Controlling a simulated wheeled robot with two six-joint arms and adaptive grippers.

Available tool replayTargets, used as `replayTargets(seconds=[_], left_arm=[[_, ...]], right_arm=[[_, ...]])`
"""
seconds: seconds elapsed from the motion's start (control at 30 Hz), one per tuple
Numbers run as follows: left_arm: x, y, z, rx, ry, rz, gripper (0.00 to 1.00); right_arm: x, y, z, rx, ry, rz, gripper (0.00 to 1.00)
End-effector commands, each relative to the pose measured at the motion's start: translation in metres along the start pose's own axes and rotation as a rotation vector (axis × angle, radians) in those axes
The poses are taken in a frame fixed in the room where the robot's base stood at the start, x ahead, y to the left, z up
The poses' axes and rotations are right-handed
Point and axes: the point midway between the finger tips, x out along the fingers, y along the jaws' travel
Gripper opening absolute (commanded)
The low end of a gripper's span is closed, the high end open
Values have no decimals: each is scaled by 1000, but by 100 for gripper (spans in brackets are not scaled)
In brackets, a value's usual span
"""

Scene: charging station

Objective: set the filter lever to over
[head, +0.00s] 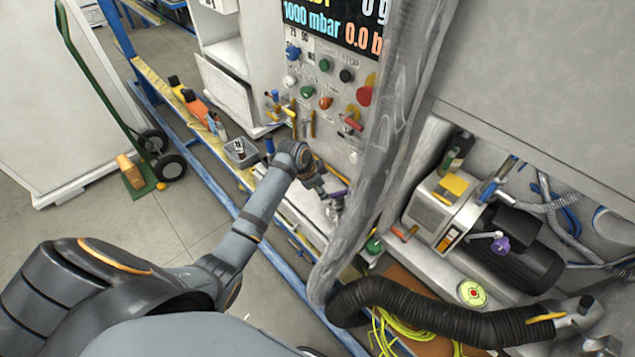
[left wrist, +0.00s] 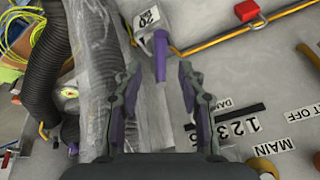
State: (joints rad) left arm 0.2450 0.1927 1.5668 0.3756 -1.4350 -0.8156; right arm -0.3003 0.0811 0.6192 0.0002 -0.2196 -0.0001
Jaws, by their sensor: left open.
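A purple lever (left wrist: 161,58) shows in the left wrist view, hanging from a pale block marked 20 (left wrist: 149,22). It lies just ahead of and between the fingertips of my left gripper (left wrist: 158,75); I cannot tell whether they touch it. The gripper is open, with purple inner pads. In the head view my left gripper (head: 335,196) is at the lower front of the control cabinet (head: 300,150), beside a thick grey wrapped pipe (head: 380,140). The lever is not clear there. No over marking is readable. My right gripper is not in view.
A pump (head: 470,225) with a purple knob (head: 501,244) stands right of the pipe. A black hose (head: 430,308) and yellow cable (head: 395,335) lie below. Buttons and a red lever (head: 353,123) are on the cabinet above. Blue rails (head: 205,180) run along the left.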

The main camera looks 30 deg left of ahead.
Motion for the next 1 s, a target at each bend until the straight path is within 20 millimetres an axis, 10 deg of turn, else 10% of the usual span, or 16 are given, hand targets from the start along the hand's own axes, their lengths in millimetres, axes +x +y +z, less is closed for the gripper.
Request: replayTargets(seconds=[0.4,0.87,1.0], left_arm=[[-60,1,1,0,-1,1,40],[-60,1,1,-2,-1,2,40],[-27,5,21,-76,-22,3,40]], right_arm=[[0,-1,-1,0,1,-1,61],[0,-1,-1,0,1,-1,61],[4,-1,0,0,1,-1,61]])
